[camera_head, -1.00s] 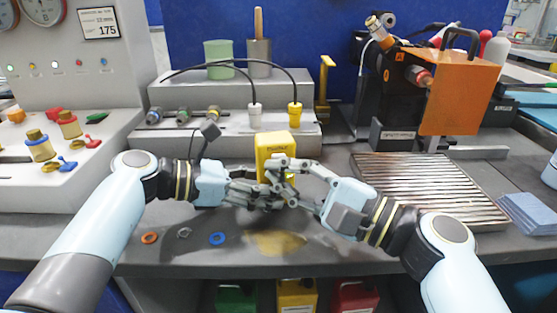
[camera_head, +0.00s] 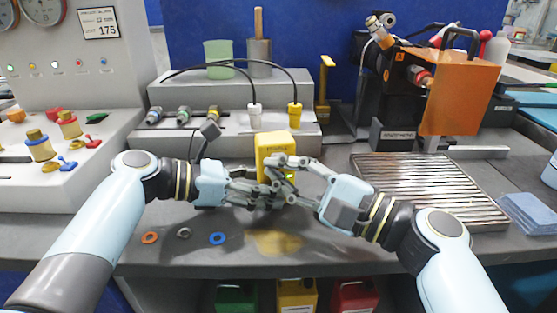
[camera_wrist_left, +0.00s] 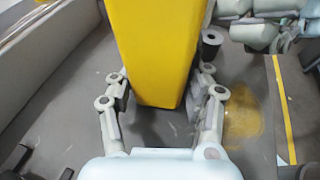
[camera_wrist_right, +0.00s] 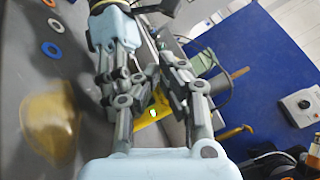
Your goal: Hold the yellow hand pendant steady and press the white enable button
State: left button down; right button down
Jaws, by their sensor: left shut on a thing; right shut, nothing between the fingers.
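The yellow hand pendant (camera_head: 272,143) stands upright above the bench at the centre of the head view. My left gripper (camera_head: 268,188) is shut on its lower part from the left; the left wrist view shows the pendant (camera_wrist_left: 155,50) between the fingers. My right gripper (camera_head: 274,166) is shut and empty, with its fingertips in front of the pendant's face. I cannot tell whether they touch it. A small green light shows on the pendant, also in the right wrist view (camera_wrist_right: 152,113). The white enable button cannot be made out; fingers cover much of the face.
Orange, grey and blue rings (camera_head: 217,239) lie on the bench left of a yellowish patch (camera_head: 275,243). A ribbed metal plate (camera_head: 425,185) lies to the right, with blue cloths (camera_head: 528,214) beyond. A grey connector block (camera_head: 230,140) with cables stands behind the pendant.

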dwell(0.4)
jog(key=shift+s+d, duration=0.1)
jog(key=shift+s, duration=0.7)
jog(key=shift+s, duration=0.1)
jog(key=s, duration=0.4)
jog(key=shift+s+d+r, duration=0.15)
jog(key=shift+s+d, duration=0.2)
jog(key=shift+d, duration=0.05)
